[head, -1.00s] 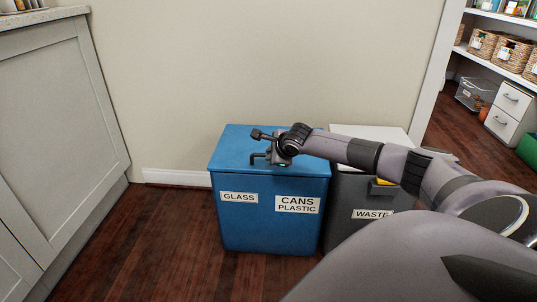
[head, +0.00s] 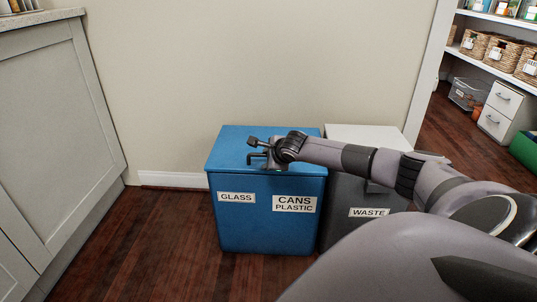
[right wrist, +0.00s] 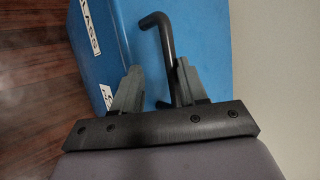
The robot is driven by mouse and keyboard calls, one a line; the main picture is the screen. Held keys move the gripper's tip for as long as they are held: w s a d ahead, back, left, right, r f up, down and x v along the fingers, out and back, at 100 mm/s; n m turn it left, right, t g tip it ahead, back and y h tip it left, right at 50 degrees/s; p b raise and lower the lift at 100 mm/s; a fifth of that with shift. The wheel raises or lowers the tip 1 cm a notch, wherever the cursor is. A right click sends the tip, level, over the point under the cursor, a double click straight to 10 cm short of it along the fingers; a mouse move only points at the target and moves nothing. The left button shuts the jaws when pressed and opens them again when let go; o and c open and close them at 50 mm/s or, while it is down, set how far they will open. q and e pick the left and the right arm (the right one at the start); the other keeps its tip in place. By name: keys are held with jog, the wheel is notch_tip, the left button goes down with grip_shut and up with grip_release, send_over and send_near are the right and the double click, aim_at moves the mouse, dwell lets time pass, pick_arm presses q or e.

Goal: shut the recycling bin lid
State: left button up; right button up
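The blue recycling bin (head: 265,225) stands against the wall, labelled GLASS and CANS PLASTIC. Its blue lid (head: 228,150) lies flat on top and looks closed; no gap shows at its front edge. My right gripper (head: 259,151) is low over the lid, coming in from the right. In the right wrist view, the fingers (right wrist: 158,82) stand apart, with a dark bent handle (right wrist: 163,35) reaching between them, close to the right finger. I cannot tell whether they touch. The blue bin (right wrist: 125,50) shows below them. My left gripper is in neither view.
A grey waste bin (head: 345,215) with a pale lid (head: 362,133) stands right beside the blue bin, partly behind my right arm. A grey cabinet (head: 60,130) is at the left. Wood floor (head: 155,235) is clear between. Shelves with baskets (head: 473,42) are at the far right.

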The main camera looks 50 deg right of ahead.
jog(key=shift+s+a+f, duration=0.3)
jog(key=shift+s+f, duration=0.05)
jog(key=shift+f, duration=0.35)
pick_arm(q)
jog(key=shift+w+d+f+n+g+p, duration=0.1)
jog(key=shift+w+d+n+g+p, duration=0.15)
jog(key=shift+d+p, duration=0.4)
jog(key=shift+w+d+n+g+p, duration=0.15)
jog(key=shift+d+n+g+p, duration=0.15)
jog(key=shift+p, duration=0.6)
pick_arm(e)
jog(key=r+v, duration=0.1)
jog(key=v, duration=0.6)
jog(key=shift+w+d+r, duration=0.2)
jog(key=shift+w+d, duration=0.05)
jog(key=shift+d, duration=0.05)
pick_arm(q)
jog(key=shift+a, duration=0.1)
